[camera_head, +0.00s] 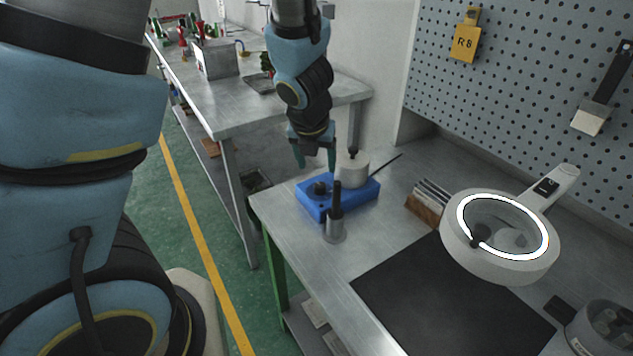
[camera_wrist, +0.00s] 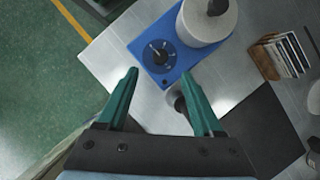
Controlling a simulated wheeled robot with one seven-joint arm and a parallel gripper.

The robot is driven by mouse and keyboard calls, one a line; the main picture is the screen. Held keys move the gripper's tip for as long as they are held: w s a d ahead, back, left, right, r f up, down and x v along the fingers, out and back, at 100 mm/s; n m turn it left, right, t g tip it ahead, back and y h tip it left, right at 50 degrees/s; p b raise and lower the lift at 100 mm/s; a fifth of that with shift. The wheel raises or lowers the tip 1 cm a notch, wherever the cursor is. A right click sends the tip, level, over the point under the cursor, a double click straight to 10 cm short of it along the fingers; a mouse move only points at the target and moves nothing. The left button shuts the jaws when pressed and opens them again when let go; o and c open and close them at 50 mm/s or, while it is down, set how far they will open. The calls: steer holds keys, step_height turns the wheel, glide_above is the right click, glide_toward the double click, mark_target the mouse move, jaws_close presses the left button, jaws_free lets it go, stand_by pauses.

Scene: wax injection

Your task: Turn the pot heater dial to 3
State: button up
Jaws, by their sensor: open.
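The pot heater is a blue box (camera_head: 312,206) near the left end of the metal table. It also shows in the wrist view (camera_wrist: 141,46). A black dial (camera_wrist: 160,56) with pale scale marks is on its top face; the number it points at is too small to read. A white pot (camera_head: 353,172) with a dark lid knob sits on the heater beside the dial, also in the wrist view (camera_wrist: 207,22). My gripper (camera_head: 315,160) is above the heater. In the wrist view its green fingers (camera_wrist: 164,72) are open, apart from the dial, with nothing between them.
A metal holder with a black-handled tool (camera_head: 334,225) stands close in front of the heater. A wooden rack (camera_head: 424,208), ring-lamp magnifier (camera_head: 459,254) and dark mat (camera_head: 430,310) lie to the right. A pegboard (camera_head: 510,90) stands behind. A second bench (camera_head: 245,105) is at the back.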

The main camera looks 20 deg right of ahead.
mark_target(320, 185)
steer(key=b+x, duration=0.5)
steer(key=x, duration=0.4)
steer(key=shift+b, duration=0.4)
steer(key=shift+c, duration=0.3)
jaws_close()
